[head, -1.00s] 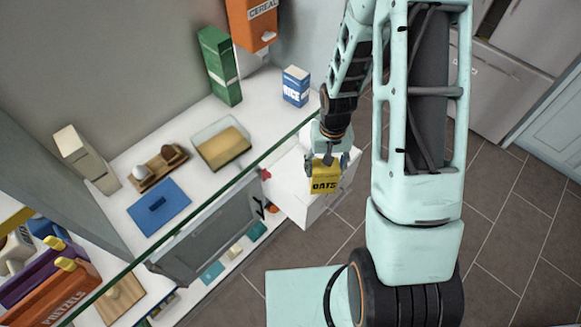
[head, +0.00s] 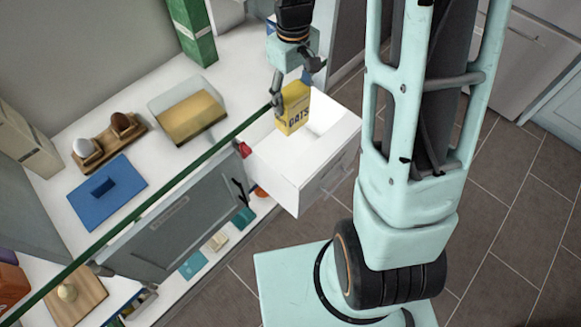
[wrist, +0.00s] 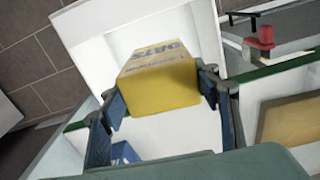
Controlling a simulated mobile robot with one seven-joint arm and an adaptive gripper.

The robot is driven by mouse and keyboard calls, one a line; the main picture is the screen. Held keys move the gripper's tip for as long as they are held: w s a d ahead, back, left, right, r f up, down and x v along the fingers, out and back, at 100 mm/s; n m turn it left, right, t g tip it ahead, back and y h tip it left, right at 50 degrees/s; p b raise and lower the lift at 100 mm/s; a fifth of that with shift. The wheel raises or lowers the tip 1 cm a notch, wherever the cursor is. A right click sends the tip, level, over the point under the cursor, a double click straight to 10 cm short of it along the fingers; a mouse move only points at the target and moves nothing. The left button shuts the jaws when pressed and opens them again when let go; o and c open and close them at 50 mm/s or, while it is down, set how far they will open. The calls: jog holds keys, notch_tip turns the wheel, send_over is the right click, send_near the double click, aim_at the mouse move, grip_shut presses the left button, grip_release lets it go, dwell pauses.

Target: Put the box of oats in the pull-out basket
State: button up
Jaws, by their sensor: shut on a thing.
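The yellow box of oats (head: 294,110) is in my gripper (head: 292,97), whose fingers are shut on its sides. In the wrist view the box (wrist: 160,86) sits between the two fingers. The white pull-out basket (head: 322,188) stands open from the cabinet, and its hollow inside shows to the right of the box. The box is over the back left part of the basket, roughly upright. I cannot tell whether its lower end is inside or above the rim.
A green glass-like edge (head: 150,190) runs along the counter front, left of the basket. On the counter are a clear container (head: 188,112), a blue board (head: 106,192) and a tall green box (head: 190,30). A grey cabinet door (head: 175,228) hangs beside the basket.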

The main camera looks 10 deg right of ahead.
aim_at(291, 124)
notch_tip(291, 124, down, 23)
jog(key=b, duration=1)
jog(key=shift+a+n+b, duration=0.15)
jog(key=shift+n+b, duration=0.25)
jog(key=shift+f+b, duration=0.4)
jog(key=shift+f, duration=0.15)
jog(key=o, duration=1.2)
jog(key=shift+c, duration=0.2)
notch_tip(291, 124, up, 13)
jog(key=p, duration=0.4)
jog(key=shift+r, duration=0.15)
